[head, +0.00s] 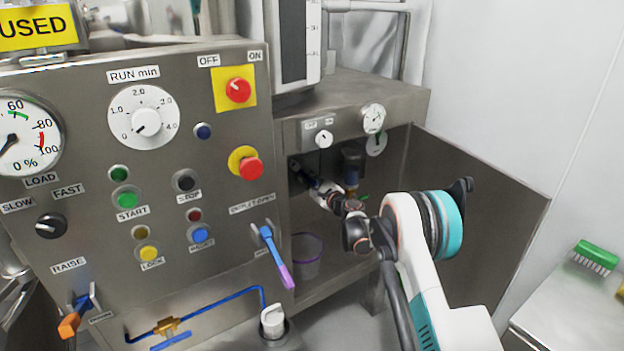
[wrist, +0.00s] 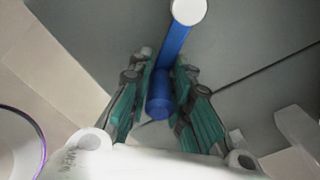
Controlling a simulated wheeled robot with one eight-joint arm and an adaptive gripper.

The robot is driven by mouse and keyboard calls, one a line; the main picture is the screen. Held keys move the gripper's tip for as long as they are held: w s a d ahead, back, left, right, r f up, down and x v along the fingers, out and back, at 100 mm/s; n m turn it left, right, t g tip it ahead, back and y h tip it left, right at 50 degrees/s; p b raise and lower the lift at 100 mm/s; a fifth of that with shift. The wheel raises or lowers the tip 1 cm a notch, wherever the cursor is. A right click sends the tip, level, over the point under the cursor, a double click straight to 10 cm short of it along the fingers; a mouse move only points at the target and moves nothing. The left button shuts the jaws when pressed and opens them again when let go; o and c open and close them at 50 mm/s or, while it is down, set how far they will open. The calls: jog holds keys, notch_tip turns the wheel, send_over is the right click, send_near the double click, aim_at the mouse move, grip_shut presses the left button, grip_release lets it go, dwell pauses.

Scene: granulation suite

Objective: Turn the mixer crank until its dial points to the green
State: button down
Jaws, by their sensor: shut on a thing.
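The crank shows in the wrist view as a blue bar (wrist: 173,45) with a white round hub and a thick blue grip (wrist: 159,105) at its near end. My gripper (wrist: 162,78) has its teal-padded fingers on both sides of the blue grip and is shut on it. In the head view my gripper reaches into the recess under the small panel, where the crank is not clearly visible. A small white dial (head: 373,118) with a trace of green sits on that panel's right side; its pointer is too small to read. I cannot tell surely that it is the mixer's dial.
A large control panel (head: 225,120) with knobs, buttons and levers stands left of my arm. A purple-rimmed bucket (head: 307,250) is below the recess; its rim also shows in the wrist view (wrist: 42,150). A bench with a green brush (head: 597,254) is at right.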

jog(key=shift+s+a+f+m, duration=0.3)
jog(key=shift+m, duration=0.2)
jog(key=shift+a, duration=0.1)
jog(key=c, duration=1.5)
grip_release()
jog(key=shift+a, duration=0.1)
jog(key=shift+s+d, duration=0.3)
jog(key=shift+d, duration=0.1)
jog(key=v, duration=1.1)
